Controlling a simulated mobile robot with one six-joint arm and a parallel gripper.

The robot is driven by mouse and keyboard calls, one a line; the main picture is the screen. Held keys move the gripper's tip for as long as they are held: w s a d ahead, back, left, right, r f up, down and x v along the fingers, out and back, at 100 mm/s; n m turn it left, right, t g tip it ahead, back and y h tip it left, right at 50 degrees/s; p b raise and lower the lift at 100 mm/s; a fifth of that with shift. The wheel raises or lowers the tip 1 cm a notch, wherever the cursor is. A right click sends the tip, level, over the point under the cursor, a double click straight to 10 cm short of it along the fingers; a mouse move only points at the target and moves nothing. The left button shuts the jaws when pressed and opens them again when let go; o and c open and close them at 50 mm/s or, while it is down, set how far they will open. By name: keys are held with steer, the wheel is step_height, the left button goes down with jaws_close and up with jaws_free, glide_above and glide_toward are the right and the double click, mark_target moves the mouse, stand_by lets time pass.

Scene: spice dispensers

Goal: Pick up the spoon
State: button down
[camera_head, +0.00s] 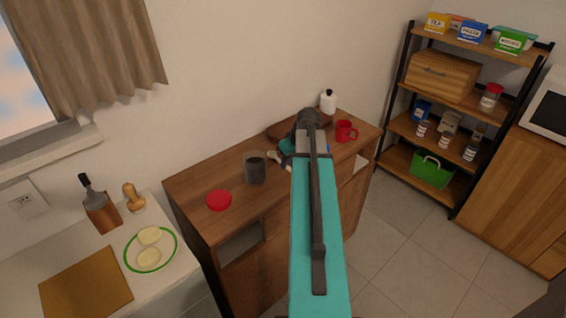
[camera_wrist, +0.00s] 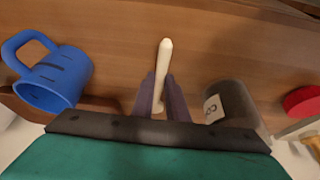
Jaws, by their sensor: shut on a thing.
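The spoon (camera_wrist: 165,57) shows in the wrist view as a pale, slim handle between the two dark fingers of my gripper (camera_wrist: 161,95). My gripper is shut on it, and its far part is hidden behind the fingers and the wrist. In the head view a small pale end of the spoon (camera_head: 273,155) shows at the left of my gripper (camera_head: 284,157), over the wooden cabinet. My teal arm covers much of that area. I cannot tell whether the spoon touches the cabinet top.
On the wooden cabinet (camera_head: 190,186) stand a dark jar (camera_head: 255,170), a red lid (camera_head: 219,200), a red mug (camera_head: 345,131) and a white bottle (camera_head: 328,102). A blue mug (camera_wrist: 50,75) is close to my gripper. A shelf rack (camera_head: 455,100) stands at the right.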

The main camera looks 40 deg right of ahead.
steer(key=shift+r, duration=0.25)
steer(key=shift+r+b, duration=0.7)
steer(key=shift+r, duration=0.7)
steer(key=s+r+b, duration=0.1)
steer(key=s+b, duration=0.2)
steer(key=s, duration=1.3)
steer(key=shift+d+r, duration=0.35)
steer(key=shift+s, duration=0.1)
